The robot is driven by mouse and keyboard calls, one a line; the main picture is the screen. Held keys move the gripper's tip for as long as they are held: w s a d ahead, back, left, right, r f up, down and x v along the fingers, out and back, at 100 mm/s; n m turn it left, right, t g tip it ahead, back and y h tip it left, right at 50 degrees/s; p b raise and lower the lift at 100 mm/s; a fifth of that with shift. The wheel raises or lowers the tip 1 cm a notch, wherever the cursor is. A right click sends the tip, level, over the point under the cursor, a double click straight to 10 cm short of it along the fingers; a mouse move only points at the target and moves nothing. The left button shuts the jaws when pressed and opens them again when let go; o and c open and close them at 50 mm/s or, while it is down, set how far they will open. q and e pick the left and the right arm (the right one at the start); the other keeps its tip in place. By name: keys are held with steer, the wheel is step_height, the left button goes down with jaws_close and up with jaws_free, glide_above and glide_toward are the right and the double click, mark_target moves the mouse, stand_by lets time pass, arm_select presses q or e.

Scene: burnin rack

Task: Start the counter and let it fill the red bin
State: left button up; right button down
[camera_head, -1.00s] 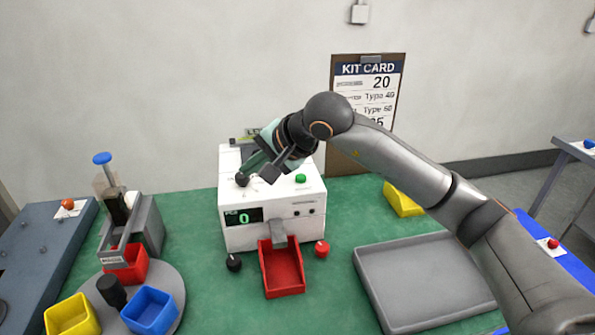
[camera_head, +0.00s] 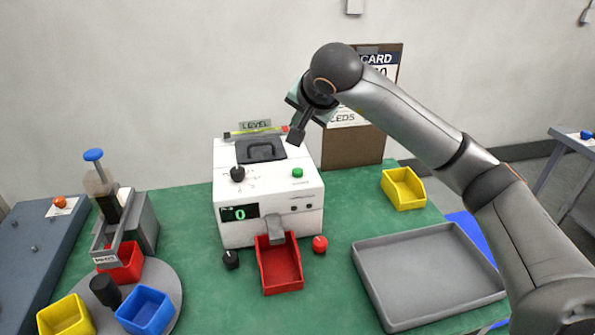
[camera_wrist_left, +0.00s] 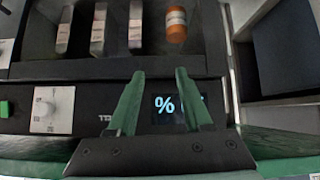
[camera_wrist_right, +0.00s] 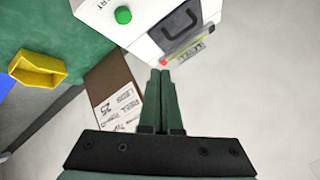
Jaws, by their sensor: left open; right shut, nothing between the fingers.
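The white counter (camera_head: 268,205) stands on the green table, its display (camera_head: 239,213) reading 0. A green button (camera_head: 297,173) and a black knob (camera_head: 237,174) sit on its upper face, with a dark handled lid behind. The red bin (camera_head: 280,268) stands under the grey chute and looks empty. My right gripper (camera_head: 294,138) is shut and empty, above the counter's back right; its closed fingers (camera_wrist_right: 160,100) show in the right wrist view, with the green button (camera_wrist_right: 123,15) beyond. My left gripper (camera_wrist_left: 155,85) is open and empty before a dark panel with a lit % display, outside the head view.
A grey tray (camera_head: 435,320) and a yellow bin (camera_head: 403,188) are at right. A turntable at left carries red, blue (camera_head: 147,310) and yellow bins beside a dispenser (camera_head: 128,225). Black (camera_head: 230,260) and red (camera_head: 320,244) knobs flank the red bin. The kit card leans behind.

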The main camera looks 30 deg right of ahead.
steer(key=b, duration=0.6)
glide_above(298, 176)
step_height(298, 176, down, 8)
steer(key=shift+r, duration=0.2)
steer(key=shift+f, duration=0.45)
stand_by(0.4)
stand_by(0.7)
